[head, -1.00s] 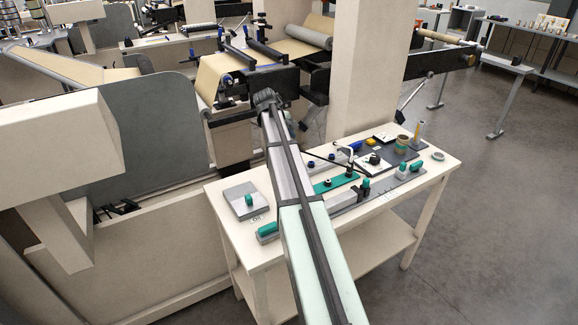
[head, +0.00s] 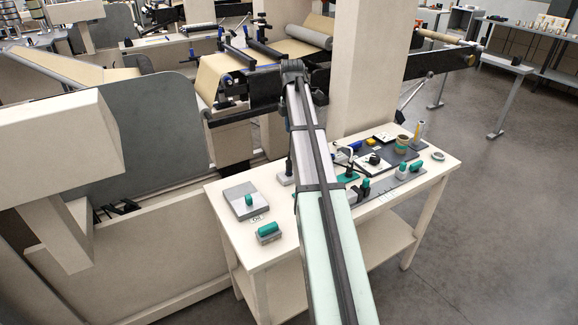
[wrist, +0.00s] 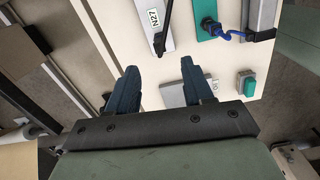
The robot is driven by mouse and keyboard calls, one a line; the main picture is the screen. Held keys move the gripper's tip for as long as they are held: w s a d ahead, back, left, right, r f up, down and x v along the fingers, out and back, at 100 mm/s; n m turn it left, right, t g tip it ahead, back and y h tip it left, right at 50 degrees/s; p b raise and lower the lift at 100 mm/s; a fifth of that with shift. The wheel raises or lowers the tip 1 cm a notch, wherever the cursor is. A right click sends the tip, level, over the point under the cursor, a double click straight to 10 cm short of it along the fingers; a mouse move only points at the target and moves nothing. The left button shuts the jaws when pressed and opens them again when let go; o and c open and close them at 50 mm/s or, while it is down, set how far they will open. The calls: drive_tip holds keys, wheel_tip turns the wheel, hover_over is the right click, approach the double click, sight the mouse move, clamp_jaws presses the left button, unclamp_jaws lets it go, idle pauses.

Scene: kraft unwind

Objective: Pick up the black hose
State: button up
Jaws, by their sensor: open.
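In the head view my arm hides the gripper and part of the bench.
The cream bench (head: 225,238) carries several fixtures. A green plate with a blue cable (wrist: 228,36) lies right of the black piece, and a green-handled block (wrist: 246,83) is nearer. A grey plate (head: 244,200) sits at the bench's left end. The kraft roll machine (head: 235,85) stands behind.

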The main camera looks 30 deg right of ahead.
drive_tip(key=a+n, duration=0.1)
hover_over(289, 160)
drive_tip(key=f, duration=0.7)
drive_tip(key=shift+d, duration=0.2)
drive_tip(key=shift+w+f, duration=0.15)
drive_tip(key=shift+f, duration=1.5)
drive_tip(key=shift+w+f, duration=0.1)
drive_tip(key=shift+f, duration=1.5)
drive_tip(key=shift+c, duration=0.5)
clamp_jaws()
